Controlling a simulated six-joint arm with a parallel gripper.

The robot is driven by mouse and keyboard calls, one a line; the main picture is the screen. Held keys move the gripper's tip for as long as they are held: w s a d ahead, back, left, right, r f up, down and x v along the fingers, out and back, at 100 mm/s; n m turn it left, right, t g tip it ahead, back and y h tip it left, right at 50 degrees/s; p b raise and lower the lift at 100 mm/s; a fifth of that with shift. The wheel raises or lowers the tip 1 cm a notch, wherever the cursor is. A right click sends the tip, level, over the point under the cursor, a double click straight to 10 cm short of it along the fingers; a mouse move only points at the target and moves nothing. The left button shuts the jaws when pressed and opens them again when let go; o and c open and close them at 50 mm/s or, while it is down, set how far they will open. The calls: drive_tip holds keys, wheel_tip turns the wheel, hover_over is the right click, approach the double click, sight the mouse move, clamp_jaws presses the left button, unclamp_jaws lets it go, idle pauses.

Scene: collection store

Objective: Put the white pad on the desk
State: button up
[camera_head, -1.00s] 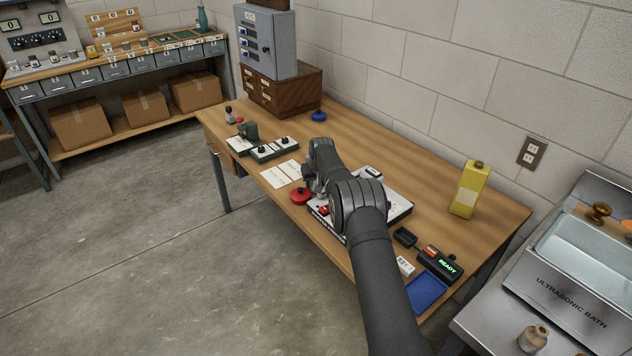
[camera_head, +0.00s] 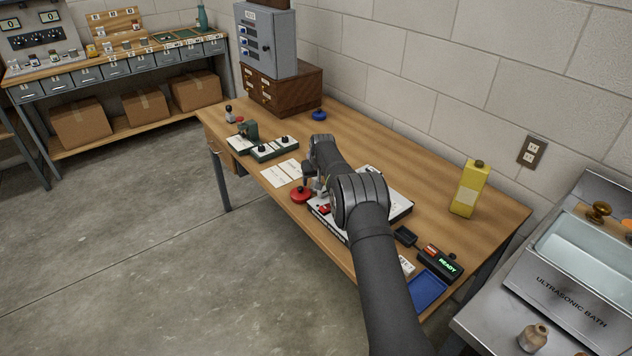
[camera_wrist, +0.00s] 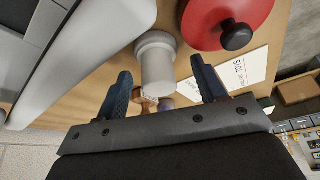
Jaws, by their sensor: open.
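My gripper (camera_head: 316,188) is at the front of the desk (camera_head: 420,165), beside the red round piece (camera_head: 301,195). In the wrist view its two dark blue fingers (camera_wrist: 161,66) are apart. A pale, stubby cylinder with a wider collar (camera_wrist: 155,65) shows between and beyond the fingertips. It may be the white pad, but its full shape is hidden. I cannot tell whether the fingers touch it. The red piece also shows in the wrist view (camera_wrist: 228,15), with a black knob, right of the fingers.
White cards (camera_head: 280,173), green-based devices (camera_head: 273,150), a blue round piece (camera_head: 319,115), a yellow bottle (camera_head: 469,188), a blue tray (camera_head: 428,291) and a READY device (camera_head: 440,264) stand around. The back middle is clear.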

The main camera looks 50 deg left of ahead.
drive_tip(key=v, duration=1)
drive_tip(key=shift+r, duration=0.4)
drive_tip(key=shift+d, duration=0.1)
drive_tip(key=x, duration=1.2)
drive_tip(key=shift+f, duration=0.2)
drive_tip(key=shift+r, duration=0.1)
